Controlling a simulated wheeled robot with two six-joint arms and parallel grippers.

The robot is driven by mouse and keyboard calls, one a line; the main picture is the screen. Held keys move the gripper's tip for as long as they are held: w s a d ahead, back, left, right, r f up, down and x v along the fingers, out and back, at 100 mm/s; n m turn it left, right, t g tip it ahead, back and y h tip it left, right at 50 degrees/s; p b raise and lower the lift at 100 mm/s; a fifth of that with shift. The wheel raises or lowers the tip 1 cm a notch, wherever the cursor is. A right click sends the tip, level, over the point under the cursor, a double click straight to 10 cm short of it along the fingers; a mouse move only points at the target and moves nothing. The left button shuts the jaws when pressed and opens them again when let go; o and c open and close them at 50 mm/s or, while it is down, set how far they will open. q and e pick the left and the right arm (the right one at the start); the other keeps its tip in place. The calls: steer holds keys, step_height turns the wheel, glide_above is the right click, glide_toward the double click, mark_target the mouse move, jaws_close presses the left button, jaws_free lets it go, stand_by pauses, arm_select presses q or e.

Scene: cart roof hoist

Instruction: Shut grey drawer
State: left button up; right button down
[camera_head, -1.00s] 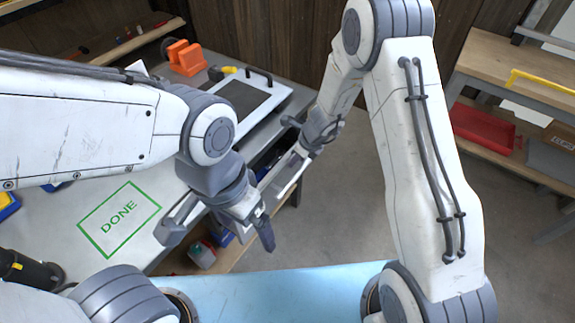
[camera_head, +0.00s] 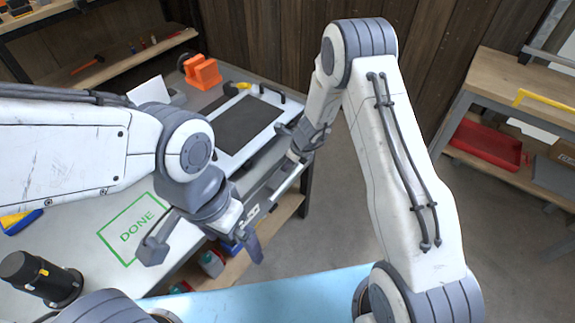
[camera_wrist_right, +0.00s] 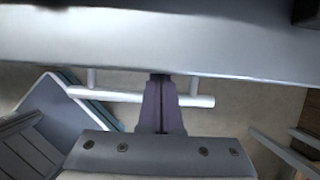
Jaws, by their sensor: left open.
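The grey drawer (camera_head: 288,178) is under the front edge of the workbench in the head view, partly hidden by my arms. In the right wrist view its grey front (camera_wrist_right: 160,45) spans the top, with a pale bar handle (camera_wrist_right: 105,95) below it. My right gripper (camera_head: 292,158) is at the drawer. In the right wrist view its dark fingers (camera_wrist_right: 161,90) are together, crossing the middle of the bar, tips close to the front; contact is unclear. My left gripper (camera_head: 205,250) is open and empty, fingers wide apart, in front of the bench. How far the drawer stands out is hard to tell.
The bench top holds a dark panel (camera_head: 247,122), an orange block (camera_head: 202,73), a black cylinder (camera_head: 40,279) and a green DONE outline (camera_head: 138,229). Bottles (camera_head: 211,263) stand on the lower shelf. A shelf with a red tray (camera_head: 487,144) is at right; floor between is clear.

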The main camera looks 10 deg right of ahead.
steer(key=shift+w+a+r, duration=0.15)
steer(key=shift+a+r, duration=0.05)
steer(key=p+v, duration=0.7)
steer(key=v, duration=0.3)
steer(key=s+a+r+n+g+y, duration=0.1)
steer(key=s+a+r+n+g, duration=0.1)
steer(key=s+a+r+n, duration=1.15)
steer(key=s+d+r+n+h, duration=0.1)
steer(key=s+d+r+n, duration=0.1)
steer(key=s+n, duration=0.4)
steer(key=s+d+r+n+h, duration=0.1)
steer(key=s+d+r+n, duration=0.1)
steer(key=s+n, duration=0.5)
steer(key=s+d+r+n+g+h, duration=0.1)
steer(key=s+d+r+n, duration=0.1)
steer(key=s+r+n, duration=0.2)
steer(key=s+n, duration=0.2)
steer(key=n, duration=0.2)
steer(key=shift+s+d+r, duration=0.3)
steer(key=shift+d, duration=0.05)
